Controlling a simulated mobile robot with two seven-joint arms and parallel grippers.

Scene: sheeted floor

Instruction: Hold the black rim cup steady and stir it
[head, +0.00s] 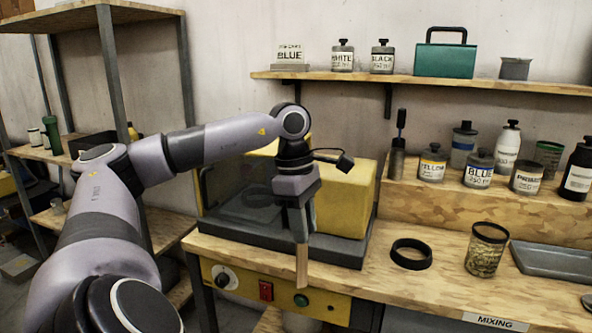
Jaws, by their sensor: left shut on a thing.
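The black rim cup (484,258) stands upright on the wooden bench at the right. It is clear-walled, with a speckled brownish content or pattern showing through. My left gripper (300,230) is well to the left of the cup, in front of the yellow machine. It points down and is shut on a flat wooden stir stick (302,266), which hangs vertically near the bench's front edge. The stick is apart from the cup. The fingertips are small and partly merge with the stick. My right gripper is not in view.
A black ring (411,254) lies on the bench between gripper and cup. A grey tray (556,262) is right of the cup. Labelled bottles, including a blue one (479,169), stand on a raised ledge behind. The yellow machine (345,195) sits behind my gripper.

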